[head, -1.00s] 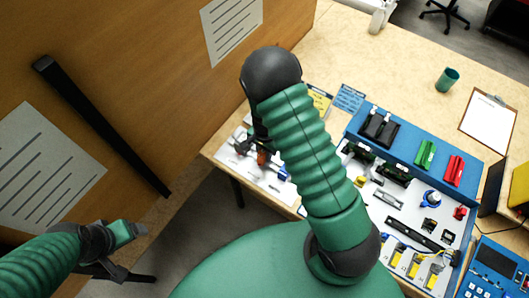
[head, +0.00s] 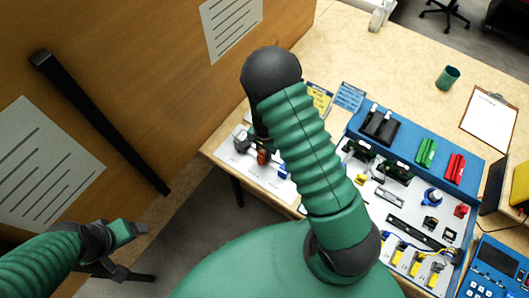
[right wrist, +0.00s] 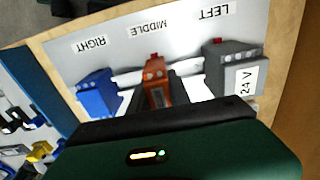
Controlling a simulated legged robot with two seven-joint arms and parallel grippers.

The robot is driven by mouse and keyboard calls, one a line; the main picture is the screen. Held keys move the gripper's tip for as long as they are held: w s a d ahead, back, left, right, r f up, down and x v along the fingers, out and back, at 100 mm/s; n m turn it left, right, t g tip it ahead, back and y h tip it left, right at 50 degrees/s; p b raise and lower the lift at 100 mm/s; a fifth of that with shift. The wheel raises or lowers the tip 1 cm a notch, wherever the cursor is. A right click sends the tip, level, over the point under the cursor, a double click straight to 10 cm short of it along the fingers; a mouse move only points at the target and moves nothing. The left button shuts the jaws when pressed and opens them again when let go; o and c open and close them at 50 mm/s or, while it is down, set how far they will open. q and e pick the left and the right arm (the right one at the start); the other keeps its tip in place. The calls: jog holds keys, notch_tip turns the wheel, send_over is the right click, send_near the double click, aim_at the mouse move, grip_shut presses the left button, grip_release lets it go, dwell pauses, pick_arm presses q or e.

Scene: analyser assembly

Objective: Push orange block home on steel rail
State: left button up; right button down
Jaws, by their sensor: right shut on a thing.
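The orange block (right wrist: 157,84) sits at the steel rail (right wrist: 130,79), below the MIDDLE label, in the right wrist view. My right gripper (right wrist: 158,100) is shut on it, one dark finger on each side. Whether the block is fully seated cannot be told. In the head view the orange block (head: 263,157) shows beside my right arm, which hides most of the right gripper. A blue block (right wrist: 98,94) is under the RIGHT label and a grey 24 V block (right wrist: 228,70) under the LEFT label. My left gripper (head: 138,231) is at lower left, away from the table; its opening is unclear.
The white panel (head: 226,154) lies near the table's left edge. Right of my arm stand a blue rack (head: 403,150) and a parts board with several components. A green cup (head: 447,78) and clipboard (head: 488,122) are farther back. A wooden wall (head: 130,70) is at left.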

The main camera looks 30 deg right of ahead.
jog(key=c, duration=1.2)
grip_release()
jog(key=shift+a+f, duration=0.1)
jog(key=shift+f, duration=0.05)
jog(key=shift+c, duration=0.2)
jog(key=shift+o, duration=0.6)
jog(key=shift+s+f, duration=0.1)
jog(key=shift+s, duration=0.15)
jog(key=c, duration=0.3)
jog(key=shift+o, duration=1.1)
notch_tip(320, 180, up, 4)
jog(key=p, duration=0.3)
jog(key=shift+f, duration=0.25)
jog(key=r+p, duration=0.3)
jog(key=r, duration=0.1)
jog(key=shift+w, duration=0.25)
jog(key=shift+f, duration=0.1)
